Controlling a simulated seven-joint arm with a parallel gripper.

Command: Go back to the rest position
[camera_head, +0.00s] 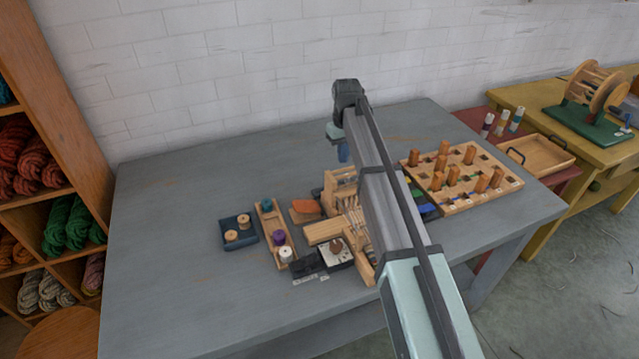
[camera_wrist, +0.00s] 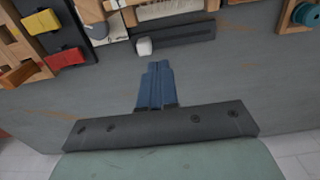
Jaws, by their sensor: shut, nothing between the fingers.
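My gripper (camera_head: 343,153) hangs above the far middle part of the grey table (camera_head: 170,215), with my arm reaching over the table from the near side. In the wrist view its two blue fingers (camera_wrist: 155,68) are together and hold nothing. Bare grey table shows around the fingertips, and they touch no object there. My arm hides part of the wooden device and of the table's middle in the head view.
Under and left of my arm stand a wooden device (camera_head: 340,187), a narrow tray with spools (camera_head: 270,230) and a blue tray (camera_head: 239,243). A wooden peg board (camera_head: 460,205) lies right. The table's left side is clear; a brick wall (camera_head: 230,65) stands behind.

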